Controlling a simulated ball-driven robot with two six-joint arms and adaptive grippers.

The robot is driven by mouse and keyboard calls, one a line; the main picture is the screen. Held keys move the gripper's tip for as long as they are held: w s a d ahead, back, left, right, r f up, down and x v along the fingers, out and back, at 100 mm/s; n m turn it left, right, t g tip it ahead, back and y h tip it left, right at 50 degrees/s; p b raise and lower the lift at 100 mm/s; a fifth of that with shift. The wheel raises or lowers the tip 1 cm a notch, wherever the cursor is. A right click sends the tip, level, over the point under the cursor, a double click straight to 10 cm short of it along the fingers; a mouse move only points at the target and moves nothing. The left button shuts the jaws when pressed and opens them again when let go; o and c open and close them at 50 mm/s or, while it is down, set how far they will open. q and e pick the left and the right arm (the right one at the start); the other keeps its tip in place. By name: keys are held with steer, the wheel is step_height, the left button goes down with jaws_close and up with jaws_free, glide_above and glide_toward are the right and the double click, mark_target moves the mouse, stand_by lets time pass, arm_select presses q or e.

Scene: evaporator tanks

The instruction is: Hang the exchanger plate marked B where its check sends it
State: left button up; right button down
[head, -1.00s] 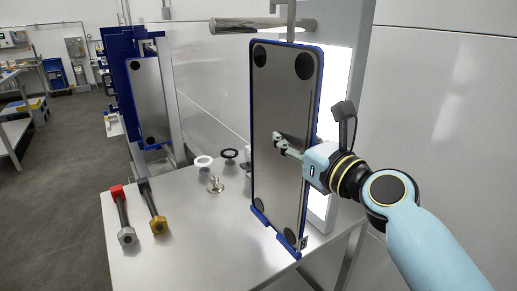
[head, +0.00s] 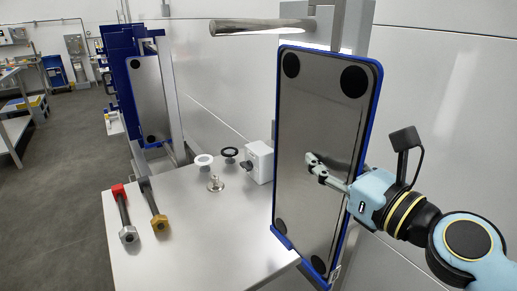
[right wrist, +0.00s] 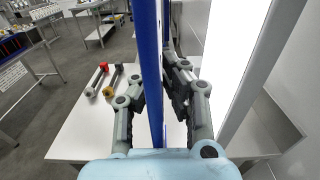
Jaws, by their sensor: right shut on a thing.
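The exchanger plate (head: 322,125) is a tall grey metal sheet with a blue rim and black round corner spots. It stands nearly upright at the right of the head view, and a small tag near its lower right corner is too small to read. My right gripper (head: 316,168) is shut on the plate, coming from the right, one finger on the near face. The right wrist view shows the plate edge-on (right wrist: 152,75) between the fingers of the gripper (right wrist: 155,95). My left gripper is not in view. A rack (head: 117,60) with blue-rimmed plates stands at the left.
The white table (head: 185,245) holds a red-ended tool (head: 121,205), a gold-ended tool (head: 154,208), rings, a small metal fitting (head: 215,184) and a white box (head: 259,162). A metal bar (head: 255,26) juts out above. A bright panel (right wrist: 236,60) is beside the plate.

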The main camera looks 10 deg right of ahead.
steer(key=b+v, duration=0.1)
steer(key=v, duration=0.5)
steer(key=shift+s, duration=0.4)
